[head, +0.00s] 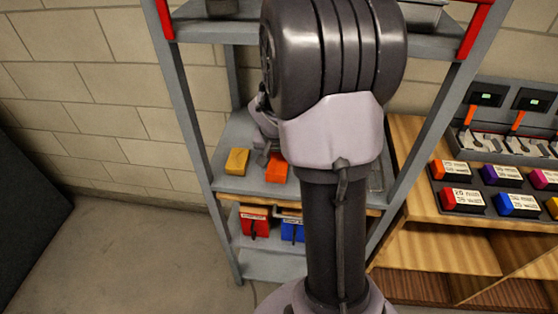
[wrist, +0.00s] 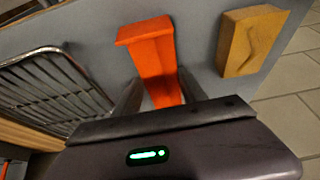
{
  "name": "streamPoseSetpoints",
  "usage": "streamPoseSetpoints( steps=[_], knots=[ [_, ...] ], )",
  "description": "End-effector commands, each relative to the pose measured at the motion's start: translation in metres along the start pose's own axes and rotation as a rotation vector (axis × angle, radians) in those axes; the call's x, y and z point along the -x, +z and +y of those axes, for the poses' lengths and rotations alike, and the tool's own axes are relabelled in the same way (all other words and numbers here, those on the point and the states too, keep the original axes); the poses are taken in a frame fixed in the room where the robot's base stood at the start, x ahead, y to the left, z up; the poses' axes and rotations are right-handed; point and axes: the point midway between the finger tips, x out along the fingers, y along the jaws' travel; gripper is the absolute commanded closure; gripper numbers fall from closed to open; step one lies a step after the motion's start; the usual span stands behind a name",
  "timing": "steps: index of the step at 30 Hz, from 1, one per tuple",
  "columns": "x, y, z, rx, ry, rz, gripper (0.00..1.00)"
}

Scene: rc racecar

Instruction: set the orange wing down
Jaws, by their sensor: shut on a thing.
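The orange wing (head: 276,168) is at the front of the grey middle shelf, and it also shows in the wrist view (wrist: 152,58). My gripper (head: 264,155) reaches down to it from above and behind, partly hidden by my arm in the head view. In the wrist view my gripper (wrist: 155,98) has a finger on each side of the wing's near part and is shut on it. The wing is over or on the shelf surface (wrist: 95,40); I cannot tell whether it touches.
A yellow block (head: 237,161) lies left of the wing on the shelf. A wire rack (wrist: 52,88) is on the wing's other side. Red (head: 255,221) and blue (head: 292,229) bins sit below. A wooden bench (head: 425,215) with coloured labelled blocks stands at right.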

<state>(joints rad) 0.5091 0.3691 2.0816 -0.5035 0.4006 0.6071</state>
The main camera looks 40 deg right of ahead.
Motion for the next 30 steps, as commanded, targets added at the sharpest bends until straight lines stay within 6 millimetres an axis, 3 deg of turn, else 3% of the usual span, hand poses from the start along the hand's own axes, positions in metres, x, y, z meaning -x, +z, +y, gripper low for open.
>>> streamPoseSetpoints(
  steps=[10,11,14,23,30],
  knots=[
    [-0.005,0.002,0.000,0.000,-0.001,0.001,0.90],
    [-0.004,0.002,0.000,0.000,-0.001,0.001,0.47],
    [-0.003,0.001,0.000,0.000,-0.001,0.001,0.29],
    [-0.001,0.001,0.000,0.000,-0.001,0.000,0.29],
    [0.050,-0.003,0.000,0.000,-0.002,0.003,0.29]
  ],
)
